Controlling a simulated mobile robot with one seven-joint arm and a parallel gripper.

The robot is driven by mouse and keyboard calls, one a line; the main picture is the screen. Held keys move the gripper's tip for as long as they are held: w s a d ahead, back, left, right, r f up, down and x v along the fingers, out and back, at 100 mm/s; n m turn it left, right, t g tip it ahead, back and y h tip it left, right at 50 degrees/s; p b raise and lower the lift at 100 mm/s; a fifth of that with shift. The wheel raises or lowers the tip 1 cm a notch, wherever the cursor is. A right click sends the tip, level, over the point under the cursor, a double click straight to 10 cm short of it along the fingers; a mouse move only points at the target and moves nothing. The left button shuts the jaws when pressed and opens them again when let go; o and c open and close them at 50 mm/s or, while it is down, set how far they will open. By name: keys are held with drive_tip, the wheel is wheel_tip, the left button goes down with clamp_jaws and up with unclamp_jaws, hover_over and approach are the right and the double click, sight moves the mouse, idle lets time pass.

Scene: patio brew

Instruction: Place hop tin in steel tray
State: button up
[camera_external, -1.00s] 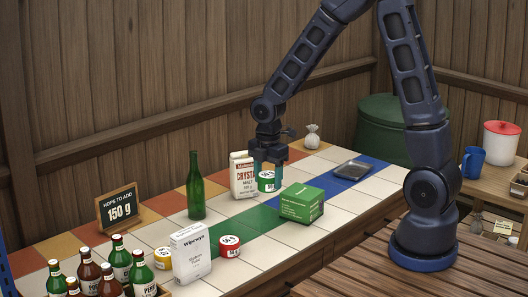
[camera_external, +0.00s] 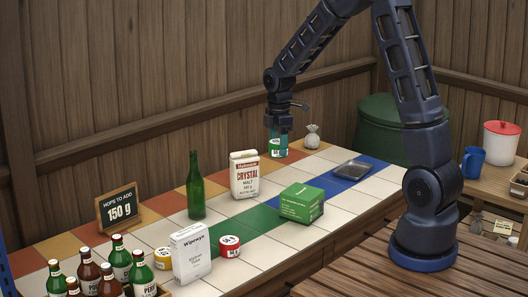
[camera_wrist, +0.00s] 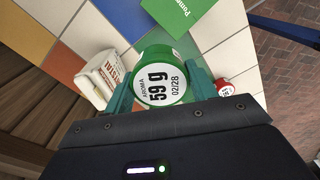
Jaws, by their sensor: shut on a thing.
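The green hop tin (camera_external: 276,152) with a white label is held in my gripper (camera_external: 279,137), above the tiled counter at the back right. The steel tray (camera_external: 354,169) lies on the blue tiles, right of and nearer than the gripper. It looks empty and does not show in the wrist view.
A green box (camera_external: 302,202) lies in front of the tray's left side. A crystal malt bag (camera_external: 244,176) stands left of the gripper, and a small sack (camera_external: 312,137) stands to its right. A green bottle (camera_external: 195,186), a white box (camera_external: 191,253) and a red tin (camera_external: 229,246) stand further left.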

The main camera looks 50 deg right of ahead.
drive_tip(key=w+d+m, duration=0.3)
drive_tip(key=d, duration=0.9)
drive_tip(key=m, duration=0.9)
hover_over(353, 171)
wheel_tip(353, 171, down, 20)
drive_tip(key=shift+s+a+r, duration=0.15)
drive_tip(key=shift+r, duration=0.05)
drive_tip(key=shift+f, duration=0.15)
drive_tip(key=o, duration=1)
